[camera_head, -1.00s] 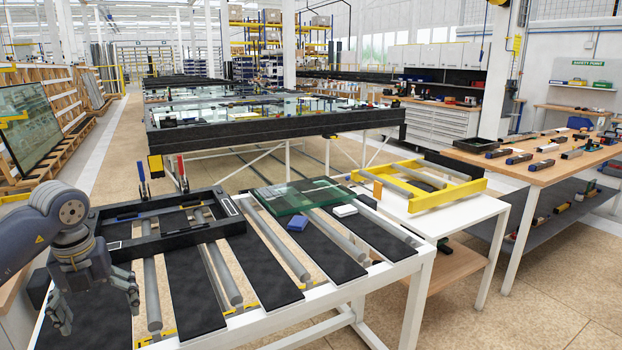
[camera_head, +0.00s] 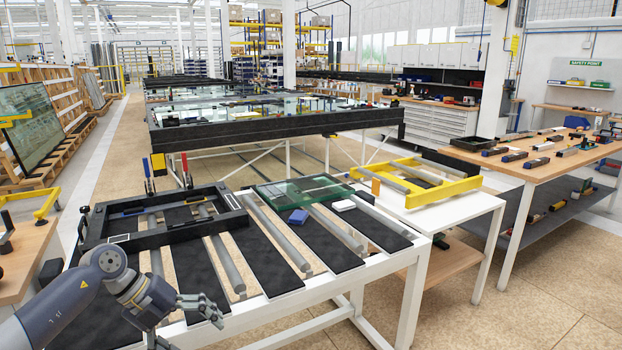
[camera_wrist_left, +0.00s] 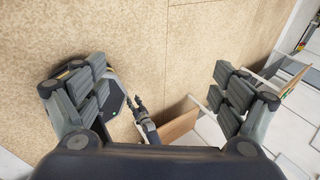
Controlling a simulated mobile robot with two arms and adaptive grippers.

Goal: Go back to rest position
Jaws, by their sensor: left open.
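My left gripper (camera_head: 187,331) hangs at the lower left of the head view, just off the front edge of the white-framed roller table (camera_head: 372,277). Its fingers are spread and nothing is between them. In the left wrist view the gripper (camera_wrist_left: 160,72) is open and empty, with bare tan floor (camera_wrist_left: 150,30) beyond the fingers. I do not see my right gripper in the head view. A small dark jointed part low in the left wrist view is too unclear to name.
A wooden bench (camera_head: 22,255) stands at left. Floor is clear at lower right.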

